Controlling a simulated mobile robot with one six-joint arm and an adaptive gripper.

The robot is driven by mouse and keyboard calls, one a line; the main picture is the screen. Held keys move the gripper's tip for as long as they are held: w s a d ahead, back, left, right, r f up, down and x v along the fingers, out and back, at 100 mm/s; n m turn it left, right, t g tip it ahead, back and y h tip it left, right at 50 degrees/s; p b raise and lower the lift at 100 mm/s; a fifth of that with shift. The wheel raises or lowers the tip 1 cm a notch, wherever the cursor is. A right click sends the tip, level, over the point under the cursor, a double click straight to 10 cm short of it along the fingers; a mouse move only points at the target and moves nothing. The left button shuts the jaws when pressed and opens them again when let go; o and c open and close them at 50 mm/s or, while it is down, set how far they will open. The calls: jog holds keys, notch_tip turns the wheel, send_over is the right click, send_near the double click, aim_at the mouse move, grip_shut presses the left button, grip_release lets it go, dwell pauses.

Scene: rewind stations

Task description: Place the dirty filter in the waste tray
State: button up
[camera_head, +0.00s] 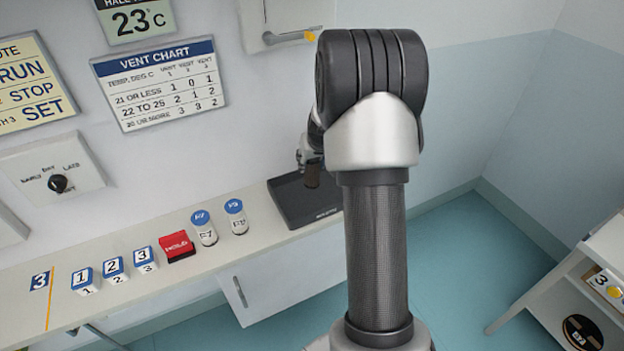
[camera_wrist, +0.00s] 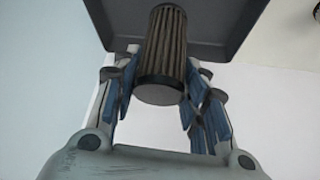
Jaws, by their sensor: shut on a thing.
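The dirty filter (camera_wrist: 165,48) is a brown pleated cylinder with a dark end cap, seen in the wrist view. My gripper (camera_wrist: 164,85) is shut on it, with blue pads on its fingers at either side. In the head view the filter (camera_head: 312,176) shows small and dark at my gripper (camera_head: 308,160), partly hidden by my arm. The waste tray (camera_head: 290,210) is a dark shallow tray on the counter, its right part hidden behind my arm. The tray (camera_wrist: 240,42) also shows behind the filter in the wrist view. Whether the filter touches the tray floor I cannot tell.
On the counter (camera_head: 140,299) left of the tray stand two blue-capped canisters (camera_head: 204,228) (camera_head: 236,216), a red HOLD block (camera_head: 177,247) and three numbered blocks (camera_head: 114,270). A wall unit with a lever (camera_head: 284,37) is above the tray. A shelf unit (camera_head: 585,270) stands at the right.

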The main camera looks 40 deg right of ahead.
aim_at(312, 175)
notch_tip(312, 175, down, 6)
jog(key=b, duration=0.2)
jog(key=shift+r+b, duration=0.15)
jog(key=shift+b, duration=0.2)
jog(key=shift+f, duration=0.2)
jog(key=o, duration=1.1)
jog(key=shift+r, duration=0.15)
